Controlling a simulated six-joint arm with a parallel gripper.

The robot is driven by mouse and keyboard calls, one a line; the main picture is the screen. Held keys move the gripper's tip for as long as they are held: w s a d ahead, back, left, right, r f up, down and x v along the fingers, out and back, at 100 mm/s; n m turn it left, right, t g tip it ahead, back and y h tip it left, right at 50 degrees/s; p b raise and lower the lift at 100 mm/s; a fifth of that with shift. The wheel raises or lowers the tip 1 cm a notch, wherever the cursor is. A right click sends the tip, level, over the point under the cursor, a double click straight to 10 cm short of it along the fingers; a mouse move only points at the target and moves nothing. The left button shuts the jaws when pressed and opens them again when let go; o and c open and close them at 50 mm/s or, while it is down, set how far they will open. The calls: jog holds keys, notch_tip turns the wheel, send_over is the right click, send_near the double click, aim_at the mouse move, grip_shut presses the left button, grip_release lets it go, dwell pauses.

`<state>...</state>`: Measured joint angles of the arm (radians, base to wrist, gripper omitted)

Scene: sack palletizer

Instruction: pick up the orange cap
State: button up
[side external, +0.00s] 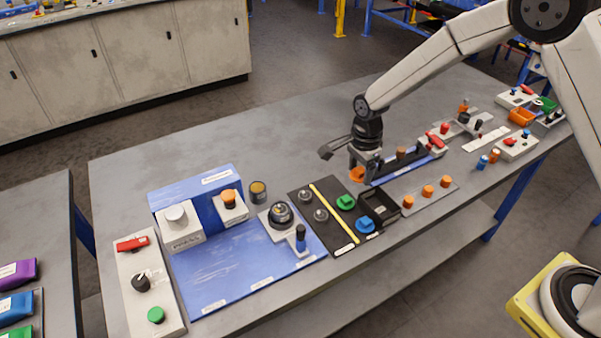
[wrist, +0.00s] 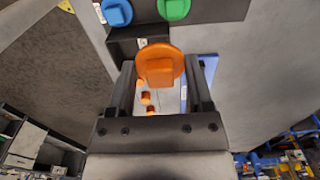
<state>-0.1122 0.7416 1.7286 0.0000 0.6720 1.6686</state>
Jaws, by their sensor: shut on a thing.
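The orange cap (wrist: 160,66) is round with a raised block on top, and sits between my gripper's fingers in the wrist view. In the side view the orange cap (side external: 357,174) shows at the lower end of my gripper (side external: 364,172), above or near the grey table; the exact height is hard to tell. My gripper (wrist: 160,82) is shut on the cap, with one dark finger on each side of it.
A black tray (side external: 380,207) stands beside the mat. A strip with several orange knobs (side external: 427,191) lies to its right. A blue board with boxes (side external: 222,262) is at the left. Switch boxes and small parts crowd the table's right end. The back middle of the table (side external: 270,130) is clear.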

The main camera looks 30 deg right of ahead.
jog(key=shift+s+d+r, duration=0.1)
jog(key=shift+s+r, duration=0.2)
jog(key=shift+s, duration=0.35)
jog(key=shift+s+d+r, duration=0.1)
jog(key=shift+s+r, duration=0.15)
jog(key=shift+s, duration=0.35)
jog(key=shift+s+r, duration=0.3)
jog(key=shift+s, duration=0.35)
